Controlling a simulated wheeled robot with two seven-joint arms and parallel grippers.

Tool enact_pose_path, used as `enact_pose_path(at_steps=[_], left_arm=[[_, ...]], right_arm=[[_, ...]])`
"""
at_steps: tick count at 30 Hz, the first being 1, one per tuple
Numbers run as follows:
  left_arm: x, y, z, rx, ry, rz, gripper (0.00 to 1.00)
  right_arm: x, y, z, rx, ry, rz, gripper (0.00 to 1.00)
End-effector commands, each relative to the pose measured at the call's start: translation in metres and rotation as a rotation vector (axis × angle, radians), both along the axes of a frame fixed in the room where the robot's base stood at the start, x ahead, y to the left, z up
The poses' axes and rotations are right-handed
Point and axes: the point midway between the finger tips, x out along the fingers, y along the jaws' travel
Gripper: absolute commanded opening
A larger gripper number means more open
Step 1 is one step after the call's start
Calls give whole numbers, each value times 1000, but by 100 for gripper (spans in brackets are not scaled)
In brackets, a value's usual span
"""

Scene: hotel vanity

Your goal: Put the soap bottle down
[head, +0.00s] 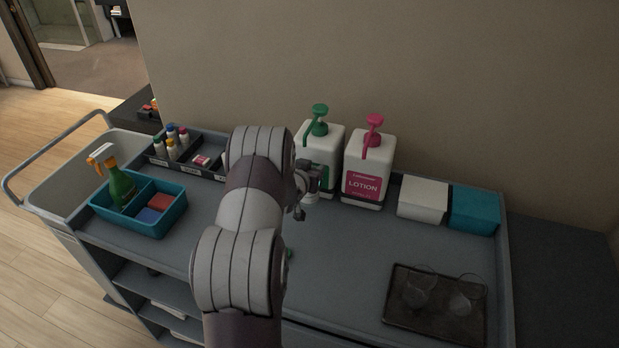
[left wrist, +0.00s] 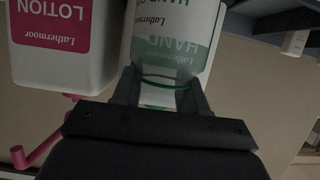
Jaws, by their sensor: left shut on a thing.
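My left gripper (head: 308,182) is in front of the white dispenser with the green pump (head: 320,130), near the back of the cart top. In the left wrist view, its two fingers (left wrist: 160,92) are shut on the soap bottle (left wrist: 165,75), which looks see-through, with green-tinted lettering and curved edges between the fingers. The dispenser's green "HAND" label behind overlaps it, so the bottle's outline is hard to tell. Whether its base touches the cart top is hidden. My right gripper does not show.
The white lotion dispenser (head: 366,165) with a pink pump stands close on the right. A white box (head: 422,199), a teal box (head: 474,209) and a dark tray (head: 408,312) with glasses are further right. A teal caddy (head: 172,223) stands left. The cart's middle right is bare.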

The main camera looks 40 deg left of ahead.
Motion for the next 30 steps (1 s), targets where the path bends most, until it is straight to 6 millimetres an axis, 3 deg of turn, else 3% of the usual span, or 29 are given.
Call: enact_pose_path(at_steps=[5,12,23,24,25,26,30], left_arm=[[1,12,-11,-1,3,0,0],[1,12,-46,0,0,-1,0],[1,11,-53,1,-1,-1,0],[1,11,-52,1,0,-1,52],[1,11,-51,1,0,-1,62],[1,11,-51,1,0,-1,68],[1,11,-51,1,0,-1,68]], right_arm=[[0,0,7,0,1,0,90],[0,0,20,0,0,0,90],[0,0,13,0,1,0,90],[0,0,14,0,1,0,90],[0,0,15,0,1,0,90],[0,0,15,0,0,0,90],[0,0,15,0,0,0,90]])
